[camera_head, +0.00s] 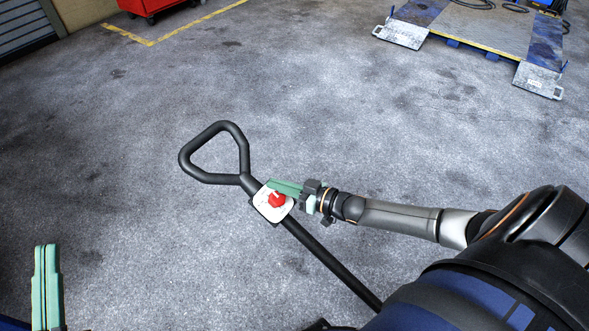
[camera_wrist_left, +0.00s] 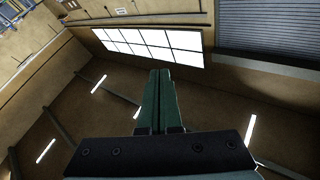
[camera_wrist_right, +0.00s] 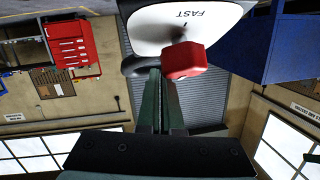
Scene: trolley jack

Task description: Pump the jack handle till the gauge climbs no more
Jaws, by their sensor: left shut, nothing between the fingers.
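The black jack handle (camera_head: 330,262) slants up from the lower edge of the head view and ends in a D-shaped grip (camera_head: 215,128). A white plate (camera_head: 262,207) with a red knob (camera_head: 277,199) is mounted on the shaft below the grip. The right wrist view shows the red knob (camera_wrist_right: 184,61) and the plate (camera_wrist_right: 165,28), marked FAST. My right gripper (camera_head: 270,185) looks shut, its fingertips right beside the knob; I cannot tell whether they touch it. My left gripper (camera_head: 46,246) is shut and empty at the lower left, away from the handle. No gauge is visible.
A platform with ramps (camera_head: 485,27) stands at the back right. A red cabinet (camera_head: 150,6) stands at the back left, near a yellow floor line (camera_head: 190,26). The grey floor around the grip is clear. My right arm crosses the lower right.

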